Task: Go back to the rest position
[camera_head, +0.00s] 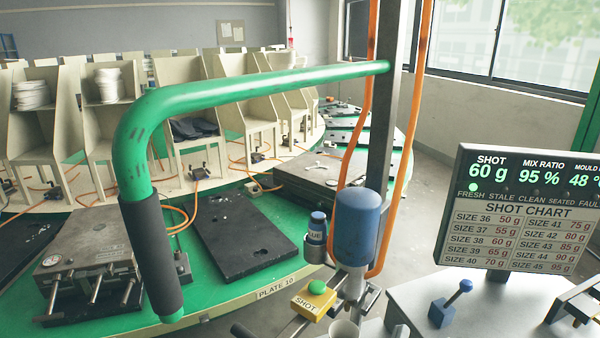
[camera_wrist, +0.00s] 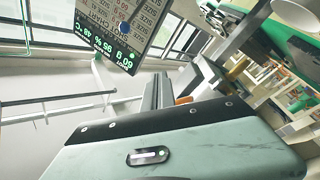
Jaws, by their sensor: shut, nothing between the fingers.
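My gripper (camera_wrist: 158,82) shows in the wrist view, past the pale green hand body with a black strip that fills the lower part. Its grey fingers are close together, shut and empty. Nothing is seen touching the fingertips. I do not make out my gripper in the head view. A green bent bar with a black grip (camera_head: 152,258) hangs across the front of the head view, joined to a grey upright post (camera_head: 385,130).
The green carousel (camera_head: 215,307) bears black plates, metal moulds and cream racks behind. A blue-topped dispenser (camera_head: 357,225) stands by the post with orange hoses. A display screen (camera_head: 524,215), also in the wrist view (camera_wrist: 118,30), stands over a grey table (camera_head: 450,300) at right.

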